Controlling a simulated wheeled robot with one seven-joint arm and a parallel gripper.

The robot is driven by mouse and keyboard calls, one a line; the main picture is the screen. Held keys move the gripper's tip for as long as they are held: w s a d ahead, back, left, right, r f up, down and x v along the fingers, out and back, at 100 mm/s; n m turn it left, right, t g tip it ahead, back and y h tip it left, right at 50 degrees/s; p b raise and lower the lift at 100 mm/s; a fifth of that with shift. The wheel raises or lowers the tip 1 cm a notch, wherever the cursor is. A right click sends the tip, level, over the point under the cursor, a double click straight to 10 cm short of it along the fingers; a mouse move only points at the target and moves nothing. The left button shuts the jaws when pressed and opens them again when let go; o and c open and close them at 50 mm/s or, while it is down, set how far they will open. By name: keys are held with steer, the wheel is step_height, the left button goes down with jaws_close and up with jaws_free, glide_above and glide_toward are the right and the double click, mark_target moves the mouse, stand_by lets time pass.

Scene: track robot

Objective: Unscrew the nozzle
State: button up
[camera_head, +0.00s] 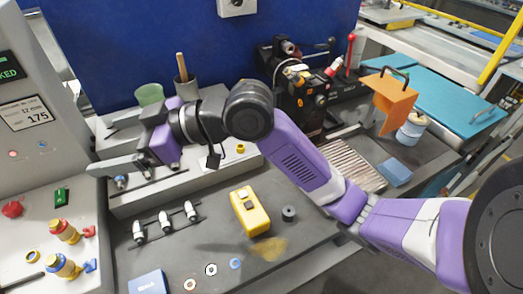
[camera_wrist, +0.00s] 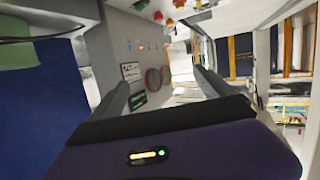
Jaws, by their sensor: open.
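My gripper (camera_head: 104,150) is open at the left of the head view, above the back left of the bench, with its fingers toward the grey control cabinet. In the wrist view my gripper (camera_wrist: 158,82) has its two fingers well apart with nothing between them. Three small white-and-black nozzle-like parts (camera_head: 164,219) stand in a row on the bench, below and in front of the gripper. A small part with a bluish end (camera_head: 120,182) shows just under the near finger. I cannot tell which of these the task's nozzle is.
The grey control cabinet (camera_head: 28,130) with brass valves (camera_head: 64,230) is at the left. A yellow box (camera_head: 249,212) and a dark round piece (camera_head: 289,213) lie on the bench. A black machine (camera_head: 298,90) stands behind.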

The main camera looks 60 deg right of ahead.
steer(key=s+d+f+n+g+h+b, duration=0.1)
steer(key=s+d+f+g+h, duration=0.25)
steer(key=s+d+f, duration=0.45)
steer(key=s+d+f+g+h, duration=0.35)
steer(key=d+f, duration=0.25)
steer(key=d, duration=0.5)
steer(key=s+d+f+g, duration=0.1)
steer(key=s+d+g, duration=0.1)
steer(key=s+d, duration=0.2)
steer(key=s+d+f+g+h, duration=0.1)
steer(key=s+d+g, duration=0.1)
steer(key=s+d, duration=0.3)
steer(key=s+d+f+m+g+h, duration=0.1)
steer(key=s+d, duration=0.3)
steer(key=s, duration=0.5)
steer(key=shift+s+d+g+b, duration=0.25)
steer(key=shift+g+b, duration=0.1)
steer(key=shift+g, duration=0.55)
steer(key=shift+s+d+f, duration=0.1)
steer(key=shift+s+f, duration=0.1)
steer(key=shift+s+d+f, duration=0.1)
steer(key=shift+s+f, duration=0.05)
steer(key=shift+f, duration=1.05)
steer(key=shift+s+d+f, duration=0.1)
steer(key=shift+f, duration=1.1)
steer(key=shift+s+d+f, duration=0.1)
steer(key=shift+s+f, duration=0.05)
steer(key=shift+f, duration=1.05)
steer(key=c, duration=1.5)
steer(key=shift+c, duration=0.2)
